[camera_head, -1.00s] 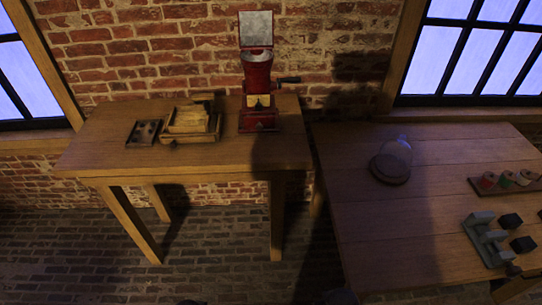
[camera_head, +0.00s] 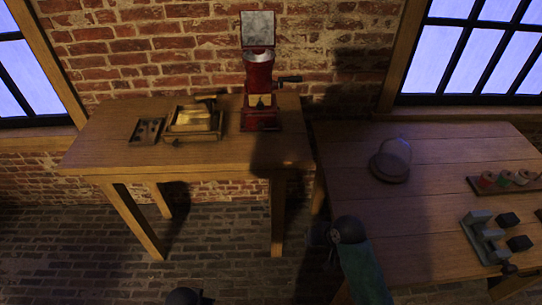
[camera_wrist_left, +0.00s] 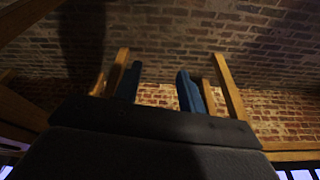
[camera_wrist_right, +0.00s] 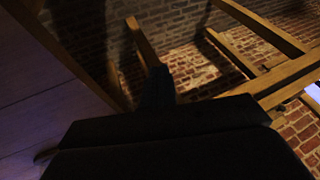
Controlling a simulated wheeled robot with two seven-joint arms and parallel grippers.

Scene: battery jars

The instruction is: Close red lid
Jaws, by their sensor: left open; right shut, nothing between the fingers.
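The red lid (camera_head: 257,28) stands upright, open, at the back of a red hand mill (camera_head: 259,85) on the left wooden table. A greyish face of the lid shows to me, with a red edge. Below it are the mill's metal bowl (camera_head: 258,55) and a dark crank on the right. My left gripper (camera_wrist_left: 158,92) is open and empty in the left wrist view, facing table legs and brick. My right gripper (camera_wrist_right: 160,88) is shut and empty in the right wrist view, beside wooden beams. Neither gripper is near the lid; their fingertips cannot be made out in the head view.
On the left table (camera_head: 110,155), a wooden box (camera_head: 192,137) and a dark holed block (camera_head: 146,131) stand left of the mill. The right table (camera_head: 400,235) bears a glass dome (camera_head: 397,150), spools (camera_head: 505,179) and a grey fixture (camera_head: 484,238). A gap separates the tables.

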